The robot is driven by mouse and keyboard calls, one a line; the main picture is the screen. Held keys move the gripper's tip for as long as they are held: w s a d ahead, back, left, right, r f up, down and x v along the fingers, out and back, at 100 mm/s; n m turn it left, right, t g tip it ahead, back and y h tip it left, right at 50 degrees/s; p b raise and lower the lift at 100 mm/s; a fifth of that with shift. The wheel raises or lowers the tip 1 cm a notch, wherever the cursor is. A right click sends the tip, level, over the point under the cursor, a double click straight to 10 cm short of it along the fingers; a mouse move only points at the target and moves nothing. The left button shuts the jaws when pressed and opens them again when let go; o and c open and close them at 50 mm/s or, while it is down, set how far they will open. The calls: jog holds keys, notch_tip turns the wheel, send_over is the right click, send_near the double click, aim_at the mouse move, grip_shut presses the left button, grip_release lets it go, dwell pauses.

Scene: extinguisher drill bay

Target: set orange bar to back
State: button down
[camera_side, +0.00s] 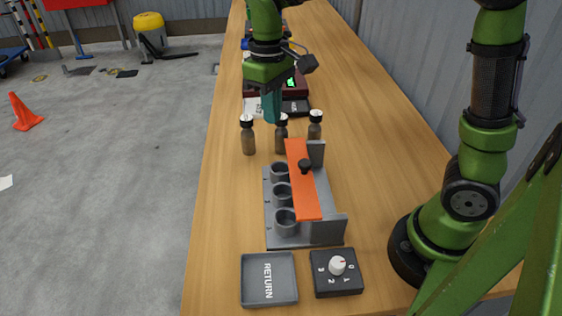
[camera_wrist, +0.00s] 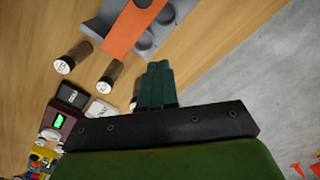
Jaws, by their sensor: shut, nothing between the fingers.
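The orange bar (camera_side: 303,185) lies lengthwise along the top of a grey rack (camera_side: 283,240), with a black knob (camera_side: 305,166) on it. The rack's round cups (camera_side: 281,192) show along the bar's left side and look empty. Grey uprights stand at the rack's right side, at both ends. My gripper (camera_side: 271,108) has teal fingers pointing down, closed together and empty, beyond the rack above the bottles' area. The wrist view shows the shut fingers (camera_wrist: 158,68), apart from the orange bar (camera_wrist: 127,28) at the top.
Three brown bottles (camera_side: 248,137) with black-and-white caps stand just beyond the rack, close under my gripper. A RETURN tray (camera_side: 245,290) and a dial box (camera_side: 337,284) sit at the near end. A dark red device (camera_side: 256,90) stands farther back.

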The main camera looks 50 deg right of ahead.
jog(key=w+r+n+g, duration=0.1)
jog(key=w+a+n+g+h, duration=0.1)
jog(key=w+g, duration=0.1)
jog(key=shift+a+r, duration=0.2)
jog(key=shift+r, duration=0.15)
jog(key=shift+s+f, duration=0.1)
send_over(297, 171)
jog(key=w, duration=0.2)
jog(key=shift+s+a+f, duration=0.1)
jog(key=shift+a+f, duration=0.05)
jog(key=shift+f, duration=2.35)
jog(key=shift+a+f, duration=0.1)
jog(key=shift+f, duration=2.4)
